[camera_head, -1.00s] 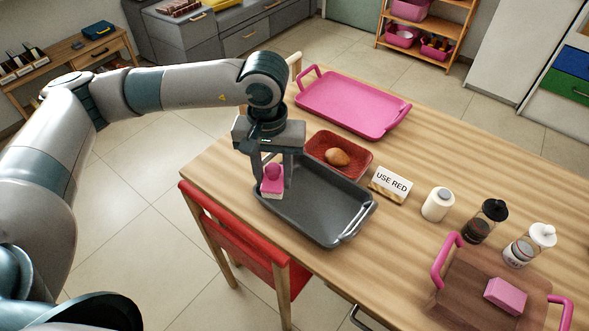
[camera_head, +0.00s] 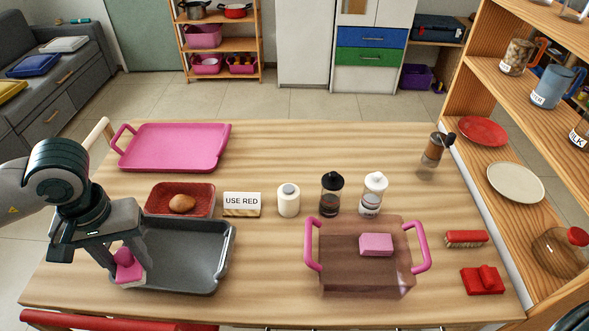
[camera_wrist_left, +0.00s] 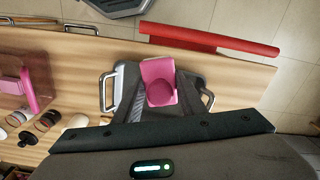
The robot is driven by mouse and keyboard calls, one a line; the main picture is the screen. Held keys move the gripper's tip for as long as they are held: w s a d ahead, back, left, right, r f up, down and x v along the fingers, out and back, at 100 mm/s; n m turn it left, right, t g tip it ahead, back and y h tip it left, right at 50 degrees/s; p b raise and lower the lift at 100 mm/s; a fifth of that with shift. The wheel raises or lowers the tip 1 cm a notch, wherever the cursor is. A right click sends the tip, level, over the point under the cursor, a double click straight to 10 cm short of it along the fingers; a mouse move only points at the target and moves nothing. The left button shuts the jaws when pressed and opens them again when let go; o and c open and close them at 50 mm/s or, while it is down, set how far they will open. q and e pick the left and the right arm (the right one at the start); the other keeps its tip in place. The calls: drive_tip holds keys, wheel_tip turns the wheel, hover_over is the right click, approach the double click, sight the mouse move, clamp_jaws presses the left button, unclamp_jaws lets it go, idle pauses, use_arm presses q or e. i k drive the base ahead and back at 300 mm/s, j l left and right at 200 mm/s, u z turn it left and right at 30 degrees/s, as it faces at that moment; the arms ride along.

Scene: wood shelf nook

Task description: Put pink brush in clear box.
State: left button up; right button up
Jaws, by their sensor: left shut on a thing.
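My left gripper (camera_head: 124,262) is shut on the pink brush (camera_head: 127,270), which has a rounded pink grip and a pale lower edge. It holds the brush at the left end of the dark grey tray (camera_head: 190,262); whether brush and tray touch is unclear. In the left wrist view the brush (camera_wrist_left: 158,84) sits between the fingers above the tray. The clear box (camera_head: 340,272), see-through with pink handles, stands to the right on the table. A pink block (camera_head: 376,244) lies in it. My right gripper is not in view.
A red tray (camera_head: 160,203) with a brown item, a "USE RED" sign (camera_head: 242,204), a white jar (camera_head: 288,200) and two shakers line up behind. A red brush (camera_head: 466,238) and red block (camera_head: 482,281) lie right. Bare table separates grey tray and box.

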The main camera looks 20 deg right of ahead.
sight(378, 277)
drive_tip(key=l+z, duration=0.25)
drive_tip(key=l, duration=0.6)
drive_tip(key=l+z, duration=0.25)
drive_tip(key=l, duration=0.55)
